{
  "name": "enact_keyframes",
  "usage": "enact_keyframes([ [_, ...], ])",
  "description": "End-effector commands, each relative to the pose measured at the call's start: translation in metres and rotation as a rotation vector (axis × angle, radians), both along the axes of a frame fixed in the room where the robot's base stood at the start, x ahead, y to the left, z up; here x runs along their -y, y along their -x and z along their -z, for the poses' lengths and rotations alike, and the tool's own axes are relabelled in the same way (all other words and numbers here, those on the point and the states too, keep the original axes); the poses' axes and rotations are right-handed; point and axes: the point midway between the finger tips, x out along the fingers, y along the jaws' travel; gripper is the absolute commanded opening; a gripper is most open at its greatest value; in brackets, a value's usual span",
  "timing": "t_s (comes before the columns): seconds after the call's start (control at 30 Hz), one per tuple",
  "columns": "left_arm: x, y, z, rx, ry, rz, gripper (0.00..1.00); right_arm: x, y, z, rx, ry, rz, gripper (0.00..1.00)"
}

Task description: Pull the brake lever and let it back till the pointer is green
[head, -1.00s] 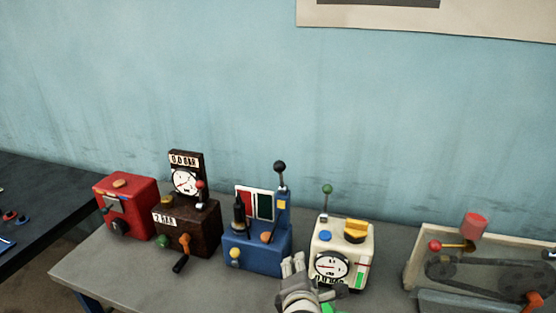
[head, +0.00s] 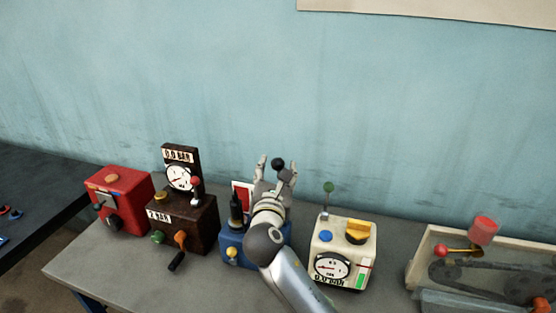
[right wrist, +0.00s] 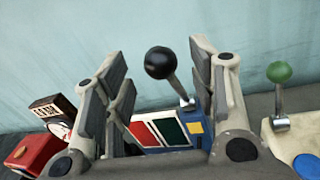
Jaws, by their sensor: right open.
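The blue box (head: 229,252) stands mid-bench with a tall lever ending in a black knob (head: 279,163). In the right wrist view the black knob (right wrist: 159,62) and its grey rod rise between my finger pairs, nearer the right pair. The box's red and green panel (right wrist: 160,131) shows behind; I cannot make out its pointer. My right gripper (head: 277,167) is open around the knob; I see no clear contact. It also shows in the right wrist view (right wrist: 157,85). My right arm hides much of the box in the head view. My left gripper is not in view.
A cream box (head: 345,255) with a green-knobbed lever (head: 328,187) stands close on the right. A brown gauge box (head: 190,222) and a red box (head: 125,205) stand on the left. A belt rig (head: 480,270) is at the far right.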

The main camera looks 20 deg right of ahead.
Motion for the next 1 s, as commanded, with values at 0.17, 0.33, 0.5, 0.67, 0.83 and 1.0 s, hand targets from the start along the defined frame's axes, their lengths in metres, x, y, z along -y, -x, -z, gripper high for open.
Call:
enact_keyframes([
  [0.17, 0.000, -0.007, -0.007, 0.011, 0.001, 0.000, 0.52, 0.010, -0.023, -0.001, -0.001, 0.001, 0.001, 0.52],
  [0.33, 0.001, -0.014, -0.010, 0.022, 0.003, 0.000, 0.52, 0.014, -0.034, -0.001, 0.001, -0.002, 0.000, 0.52],
  [0.5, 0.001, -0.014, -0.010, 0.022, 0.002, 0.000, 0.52, 0.015, -0.036, 0.001, 0.000, -0.002, 0.000, 0.52],
  [0.67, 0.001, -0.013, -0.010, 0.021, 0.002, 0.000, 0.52, 0.015, -0.036, 0.001, 0.000, -0.002, 0.000, 0.51],
  [0.83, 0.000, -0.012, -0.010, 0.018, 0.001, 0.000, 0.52, 0.015, -0.035, 0.001, 0.000, -0.002, 0.000, 0.29],
  [1.0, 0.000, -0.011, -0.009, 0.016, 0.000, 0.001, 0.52, 0.015, -0.035, 0.001, 0.000, -0.002, 0.000, 0.07],
])
